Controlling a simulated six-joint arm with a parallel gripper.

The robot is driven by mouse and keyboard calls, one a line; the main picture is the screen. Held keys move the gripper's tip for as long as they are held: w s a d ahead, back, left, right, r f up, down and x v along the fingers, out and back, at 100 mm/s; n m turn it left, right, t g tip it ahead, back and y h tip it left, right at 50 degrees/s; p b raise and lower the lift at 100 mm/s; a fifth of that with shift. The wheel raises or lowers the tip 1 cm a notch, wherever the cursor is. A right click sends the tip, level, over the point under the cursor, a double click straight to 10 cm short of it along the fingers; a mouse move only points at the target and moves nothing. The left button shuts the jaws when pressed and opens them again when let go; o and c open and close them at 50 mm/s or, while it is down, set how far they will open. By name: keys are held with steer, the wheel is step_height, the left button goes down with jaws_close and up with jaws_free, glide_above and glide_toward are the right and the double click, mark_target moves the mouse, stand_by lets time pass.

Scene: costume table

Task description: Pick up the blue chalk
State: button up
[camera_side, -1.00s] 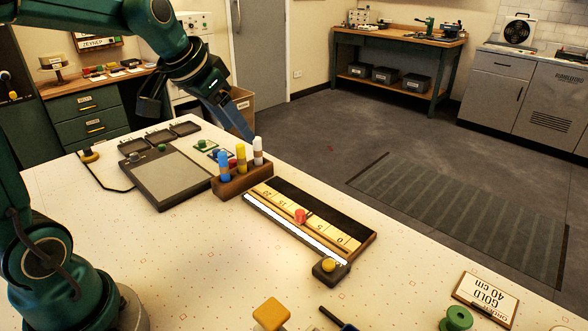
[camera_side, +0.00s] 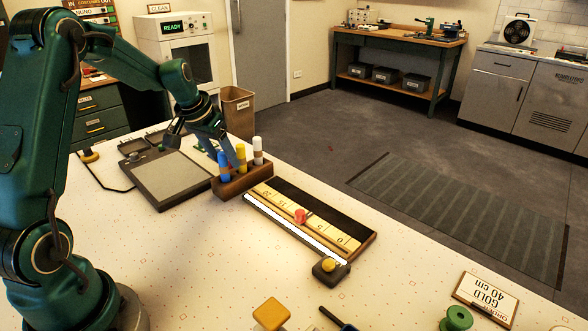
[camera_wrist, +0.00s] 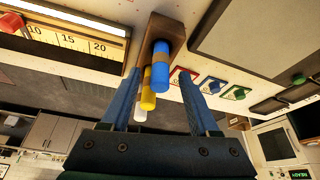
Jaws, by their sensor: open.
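The blue chalk (camera_side: 223,168) stands upright at the left end of a brown wooden holder (camera_side: 243,184). A yellow chalk (camera_side: 241,157) and a white chalk (camera_side: 258,151) stand in the same row. I cannot tell whether a finger touches either chalk.
A ruler tray (camera_side: 310,220) with a red piece (camera_side: 300,216) adjoins the holder on the right. A flat grey pad (camera_side: 170,178) lies to the left.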

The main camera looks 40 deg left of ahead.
jaws_close()
steer(key=shift+r, duration=0.1)
